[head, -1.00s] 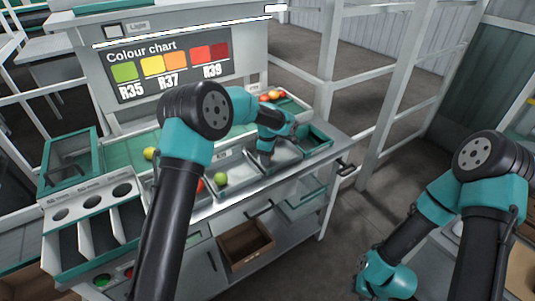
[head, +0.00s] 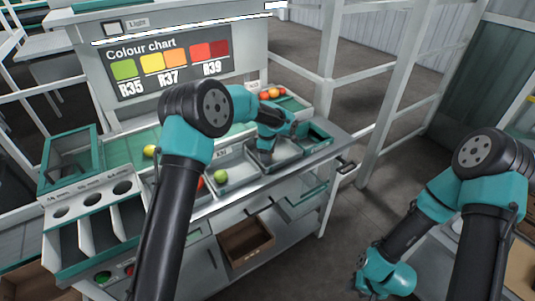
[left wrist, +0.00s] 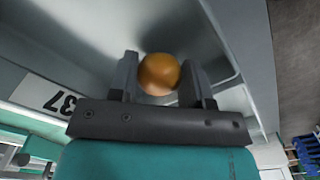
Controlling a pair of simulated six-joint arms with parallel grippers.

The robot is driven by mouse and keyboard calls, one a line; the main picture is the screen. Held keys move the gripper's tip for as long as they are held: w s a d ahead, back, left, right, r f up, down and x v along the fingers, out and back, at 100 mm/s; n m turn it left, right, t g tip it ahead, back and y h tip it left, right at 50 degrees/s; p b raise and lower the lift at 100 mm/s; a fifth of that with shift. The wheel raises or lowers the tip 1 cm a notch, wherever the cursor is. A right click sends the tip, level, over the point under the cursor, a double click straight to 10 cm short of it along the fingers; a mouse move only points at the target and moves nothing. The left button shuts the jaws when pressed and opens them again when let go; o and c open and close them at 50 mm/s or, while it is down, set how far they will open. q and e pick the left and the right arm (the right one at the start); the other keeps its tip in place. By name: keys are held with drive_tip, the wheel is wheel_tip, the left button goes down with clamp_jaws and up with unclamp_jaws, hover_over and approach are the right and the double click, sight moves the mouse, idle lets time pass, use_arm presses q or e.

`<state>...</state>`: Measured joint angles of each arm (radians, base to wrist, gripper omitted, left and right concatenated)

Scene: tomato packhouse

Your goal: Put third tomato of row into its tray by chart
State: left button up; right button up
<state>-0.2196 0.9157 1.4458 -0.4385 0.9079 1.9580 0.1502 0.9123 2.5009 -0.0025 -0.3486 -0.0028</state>
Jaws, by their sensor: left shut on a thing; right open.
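My left gripper (left wrist: 160,82) is shut on an orange tomato (left wrist: 158,70), seen between its two fingers in the left wrist view. Behind the tomato is a grey metal tray (left wrist: 222,40), with a label ending in 37 (left wrist: 48,97) beside it. In the head view my left gripper (head: 264,157) is low over a grey tray in the bench row; the held tomato is hidden there. The colour chart (head: 170,65) shows green over R35, yellow and orange over R37, reds over R39. My right gripper (head: 366,288) is open at the lower right, away from the bench.
A green tomato (head: 221,176) lies in the tray left of my left gripper. A red tomato (head: 200,184) is partly hidden by my left arm. A yellow tomato (head: 150,151) is further left. Several red and orange tomatoes (head: 272,94) lie at the back. A teal-rimmed bin (head: 318,130) stands right.

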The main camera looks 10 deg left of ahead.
use_arm(q)
drive_tip(key=shift+f, duration=0.35)
drive_tip(key=o, duration=0.8)
drive_tip(key=shift+c, duration=0.2)
drive_tip(key=c, duration=0.3)
drive_tip(key=shift+r, duration=0.15)
drive_tip(key=shift+r, duration=3.35)
